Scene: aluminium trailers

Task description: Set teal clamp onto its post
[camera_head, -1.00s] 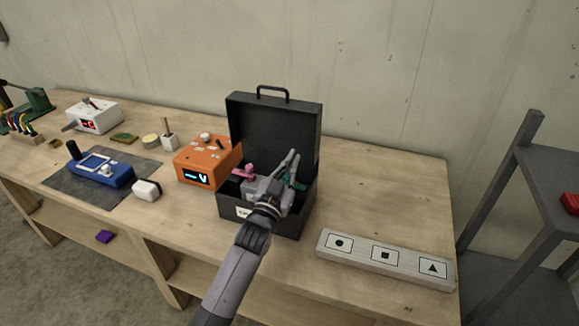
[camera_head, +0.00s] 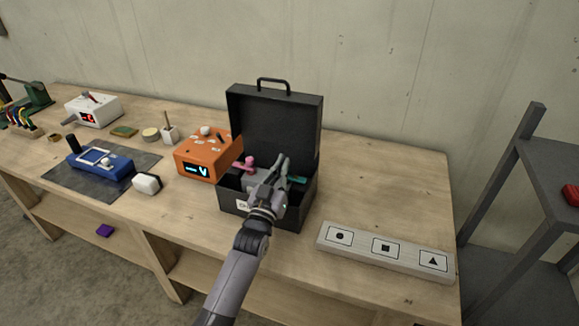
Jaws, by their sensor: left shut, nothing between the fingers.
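The teal clamp (camera_head: 298,180) shows only in part, inside the black toolbox (camera_head: 247,207) at its right side. A pink clamp (camera_head: 244,165) sits in the same box to the left. My left gripper (camera_head: 283,161) reaches over the box's front edge, with its fingers just left of the visible teal part. It is shut and empty, and it hides much of the box's inside. I cannot make out a post for the clamp. My right gripper is out of view.
The toolbox's open lid (camera_head: 275,122) stands upright behind the gripper. An orange device (camera_head: 203,163) is close on the left. A grey board with a circle, square and triangle (camera_head: 384,251) lies at the front right. The bench behind it is clear.

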